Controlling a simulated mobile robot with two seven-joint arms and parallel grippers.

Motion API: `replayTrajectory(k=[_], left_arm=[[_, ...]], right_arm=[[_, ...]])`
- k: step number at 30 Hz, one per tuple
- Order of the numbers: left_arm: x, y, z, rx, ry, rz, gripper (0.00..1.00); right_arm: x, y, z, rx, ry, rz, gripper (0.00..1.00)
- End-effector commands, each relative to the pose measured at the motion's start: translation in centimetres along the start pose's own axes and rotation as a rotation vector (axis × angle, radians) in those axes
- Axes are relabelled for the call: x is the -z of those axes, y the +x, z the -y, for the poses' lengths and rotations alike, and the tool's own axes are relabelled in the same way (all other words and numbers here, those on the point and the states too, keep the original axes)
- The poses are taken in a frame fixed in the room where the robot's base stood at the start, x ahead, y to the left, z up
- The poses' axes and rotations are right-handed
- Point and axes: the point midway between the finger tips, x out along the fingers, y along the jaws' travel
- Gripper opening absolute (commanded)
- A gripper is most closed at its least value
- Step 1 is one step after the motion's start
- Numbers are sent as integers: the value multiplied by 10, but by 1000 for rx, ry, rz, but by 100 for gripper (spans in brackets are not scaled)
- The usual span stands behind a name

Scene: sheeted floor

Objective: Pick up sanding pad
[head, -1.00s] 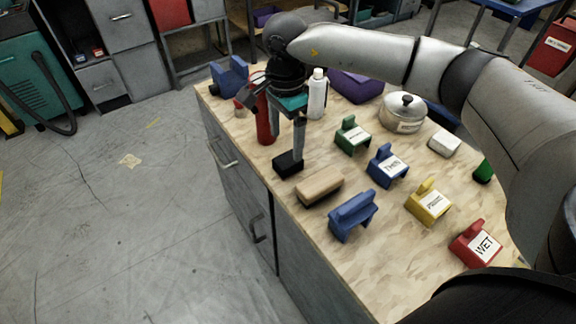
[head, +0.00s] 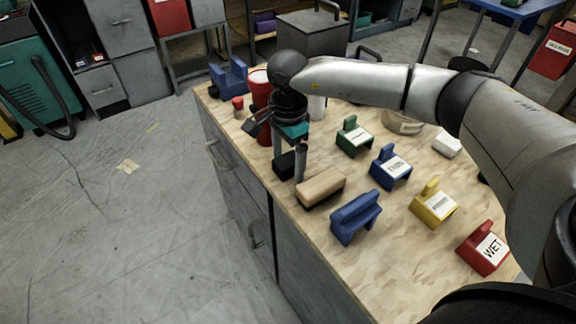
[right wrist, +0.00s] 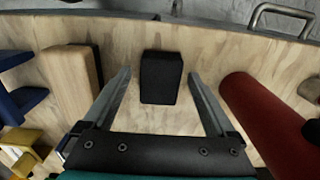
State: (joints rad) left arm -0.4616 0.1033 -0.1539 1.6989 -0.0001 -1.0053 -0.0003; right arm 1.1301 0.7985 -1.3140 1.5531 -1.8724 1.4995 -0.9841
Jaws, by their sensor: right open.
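A small black block (head: 284,163), which looks like the sanding pad, lies on the wooden bench top near its left edge. In the right wrist view the black block (right wrist: 160,78) sits between the two fingers, with a gap on each side. My right gripper (head: 288,166) is open, pointing down with its fingers beside the block; the wrist view shows the open fingers (right wrist: 158,76) too. In the head view a finger partly hides the block. My left gripper is not in view.
A tan wooden block with a dark base (head: 321,187) lies close beside the gripper. A red cylinder (right wrist: 268,125) stands on the other side. Blue (head: 356,217), green (head: 354,137), yellow (head: 434,205) and red (head: 484,248) holders stand to the right on the bench (head: 350,275).

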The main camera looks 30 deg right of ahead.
Motion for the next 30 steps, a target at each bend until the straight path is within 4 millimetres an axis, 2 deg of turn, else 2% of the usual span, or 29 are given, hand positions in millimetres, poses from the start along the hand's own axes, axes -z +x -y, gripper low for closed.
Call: replayTrajectory(k=[6, 30], left_arm=[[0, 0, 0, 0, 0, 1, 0], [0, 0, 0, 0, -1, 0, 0]], right_arm=[[0, 0, 0, 0, 0, 0, 90], [0, 0, 0, 0, 0, 0, 2]])
